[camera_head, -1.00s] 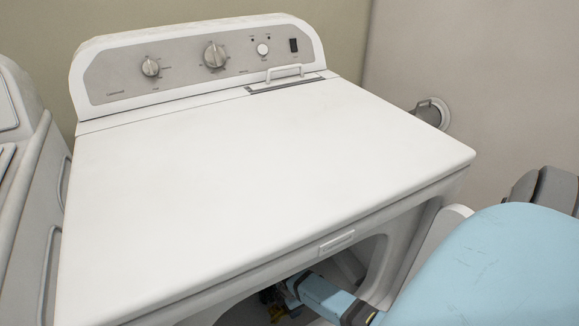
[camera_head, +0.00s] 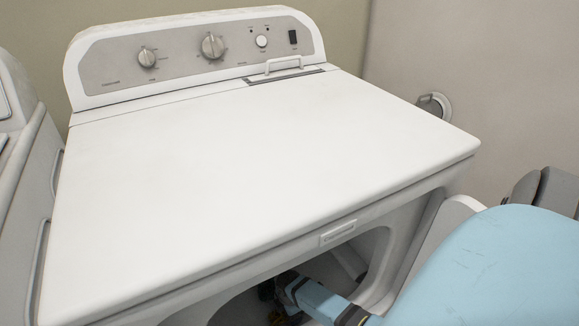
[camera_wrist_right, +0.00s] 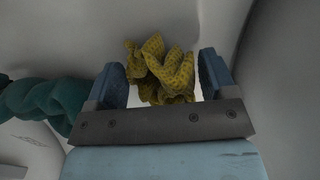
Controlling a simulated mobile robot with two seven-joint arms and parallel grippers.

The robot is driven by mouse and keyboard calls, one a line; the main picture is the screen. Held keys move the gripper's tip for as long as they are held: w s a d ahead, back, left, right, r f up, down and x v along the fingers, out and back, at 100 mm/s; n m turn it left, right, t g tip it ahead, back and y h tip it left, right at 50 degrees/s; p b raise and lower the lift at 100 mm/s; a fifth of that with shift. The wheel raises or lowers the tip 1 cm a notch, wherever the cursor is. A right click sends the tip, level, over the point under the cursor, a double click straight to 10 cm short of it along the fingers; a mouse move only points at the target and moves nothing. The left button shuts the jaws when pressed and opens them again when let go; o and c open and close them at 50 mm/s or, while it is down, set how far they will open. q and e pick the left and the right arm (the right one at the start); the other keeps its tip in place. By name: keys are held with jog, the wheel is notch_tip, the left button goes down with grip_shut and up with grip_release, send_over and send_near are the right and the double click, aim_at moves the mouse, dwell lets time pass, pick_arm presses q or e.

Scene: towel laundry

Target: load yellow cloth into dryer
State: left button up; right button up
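The white dryer (camera_head: 250,170) fills the middle of the head view, and its front opening shows below the top edge. My right arm reaches into this opening. My right gripper (camera_wrist_right: 162,78) is inside the drum, with its two blue fingers spread wide. The crumpled yellow cloth (camera_wrist_right: 165,72) lies between and just beyond the fingertips, with no clear squeeze on it. My left gripper is not in view.
A dark green cloth (camera_wrist_right: 40,98) lies at the left in the right wrist view. Pale drum walls surround the gripper. Another white machine (camera_head: 25,200) stands close on the left. A wall with a round grey fitting (camera_head: 435,104) is behind the dryer on the right.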

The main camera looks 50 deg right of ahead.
jog(key=shift+o, duration=0.7)
pick_arm(q)
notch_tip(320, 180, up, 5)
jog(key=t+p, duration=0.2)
jog(key=p, duration=0.2)
pick_arm(e)
notch_tip(320, 180, up, 8)
jog(key=shift+f, duration=0.1)
notch_tip(320, 180, up, 4)
jog(key=shift+f+p, duration=0.1)
jog(key=shift+p, duration=0.65)
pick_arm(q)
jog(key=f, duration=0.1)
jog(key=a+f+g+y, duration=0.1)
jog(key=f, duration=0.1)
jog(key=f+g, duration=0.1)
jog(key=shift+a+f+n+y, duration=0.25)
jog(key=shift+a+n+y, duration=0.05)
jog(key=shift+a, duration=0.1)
pick_arm(e)
jog(key=shift+r, duration=0.4)
